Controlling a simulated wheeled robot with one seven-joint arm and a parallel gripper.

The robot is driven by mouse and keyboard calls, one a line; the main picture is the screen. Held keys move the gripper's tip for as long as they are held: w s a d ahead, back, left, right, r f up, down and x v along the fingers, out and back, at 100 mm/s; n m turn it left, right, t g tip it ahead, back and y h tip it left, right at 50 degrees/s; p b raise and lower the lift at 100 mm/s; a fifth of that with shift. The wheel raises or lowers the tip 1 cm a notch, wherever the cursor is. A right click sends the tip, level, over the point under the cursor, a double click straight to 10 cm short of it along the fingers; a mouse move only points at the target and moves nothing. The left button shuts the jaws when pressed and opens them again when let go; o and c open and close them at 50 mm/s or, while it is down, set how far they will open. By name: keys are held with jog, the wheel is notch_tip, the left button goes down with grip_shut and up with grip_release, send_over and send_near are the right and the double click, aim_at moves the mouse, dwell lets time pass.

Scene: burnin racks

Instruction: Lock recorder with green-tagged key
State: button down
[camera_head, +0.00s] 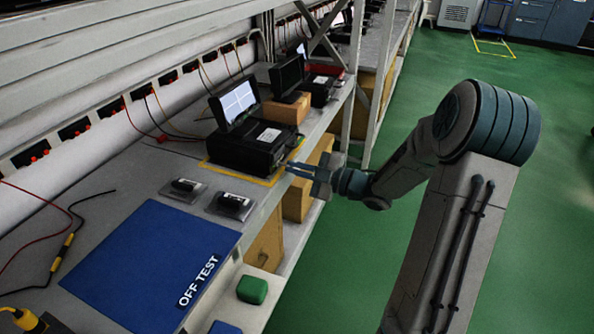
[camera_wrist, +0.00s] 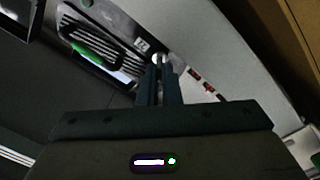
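The recorder (camera_head: 248,148) is a black box with a lit screen (camera_head: 238,103) raised at its back. It stands inside a yellow outline on the bench. My gripper (camera_head: 290,168) is at the recorder's front right side, near the bench edge. In the wrist view its two fingers (camera_wrist: 159,66) are close together, with a small pale round piece (camera_wrist: 157,58) at their tips. I cannot tell whether they grip it or whether it is a key or a lock. A green strip (camera_wrist: 88,51) shows on a dark surface to the left; I cannot tell whether it is the tag.
Two small black items on grey plates (camera_head: 184,187) (camera_head: 231,204) lie in front of the recorder. A blue mat marked OFF TEST (camera_head: 150,255) lies nearer. A green block (camera_head: 252,289) sits on a lower shelf. More devices (camera_head: 287,77) stand behind. The green floor at right is open.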

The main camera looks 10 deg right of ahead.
dwell(0.4)
jog(key=c, duration=1.9)
grip_release()
jog(key=shift+d, duration=0.1)
jog(key=p+v, duration=0.3)
jog(key=v, duration=1.1)
jog(key=shift+p, duration=0.3)
jog(key=shift+s, duration=0.1)
